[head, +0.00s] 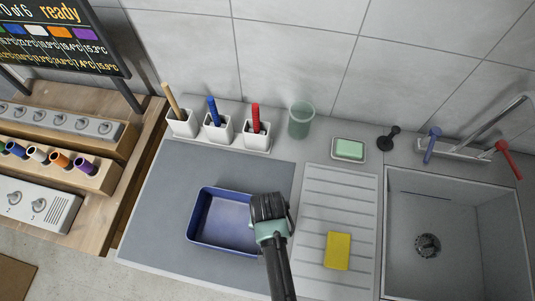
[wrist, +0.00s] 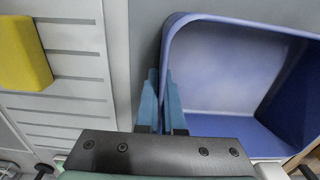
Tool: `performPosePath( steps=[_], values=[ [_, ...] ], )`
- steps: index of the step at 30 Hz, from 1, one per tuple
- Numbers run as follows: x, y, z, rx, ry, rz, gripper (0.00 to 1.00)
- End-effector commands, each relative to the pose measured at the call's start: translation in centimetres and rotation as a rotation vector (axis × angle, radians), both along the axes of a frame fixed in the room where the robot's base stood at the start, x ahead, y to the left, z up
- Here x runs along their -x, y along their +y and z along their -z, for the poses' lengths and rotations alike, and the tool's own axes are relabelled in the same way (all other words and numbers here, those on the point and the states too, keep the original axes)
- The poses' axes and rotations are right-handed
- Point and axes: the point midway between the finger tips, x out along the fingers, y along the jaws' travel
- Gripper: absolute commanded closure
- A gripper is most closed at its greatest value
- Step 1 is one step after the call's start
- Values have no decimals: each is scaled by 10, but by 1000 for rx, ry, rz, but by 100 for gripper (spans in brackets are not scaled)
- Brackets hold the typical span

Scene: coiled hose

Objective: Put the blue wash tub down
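The blue wash tub (head: 219,217) is an empty, open rectangular tub over the grey mat left of the ribbed drainboard. It looks level; whether its base touches the mat is not clear. My gripper (head: 266,222) is at the tub's right wall, and its hand hides part of that wall. In the wrist view, the blue fingers (wrist: 162,103) are close together on either side of the wall of the tub (wrist: 230,70), shut on it.
A yellow sponge (head: 338,251) lies on the drainboard (head: 320,205), right of my gripper. White holders with brushes (head: 217,127), a green cup (head: 301,120) and a soap dish (head: 349,150) line the back. The sink (head: 455,225) is at right. Mat (head: 160,215) left of the tub is clear.

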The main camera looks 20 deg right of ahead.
Motion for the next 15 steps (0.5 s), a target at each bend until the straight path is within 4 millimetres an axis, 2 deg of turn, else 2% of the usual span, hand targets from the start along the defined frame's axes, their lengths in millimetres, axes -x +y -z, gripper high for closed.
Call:
performPosePath(
  steps=[9,15],
  values=[
    [-1,0,3,0,-2,0,100],
    [0,0,3,1,-1,0,65]
  ],
)
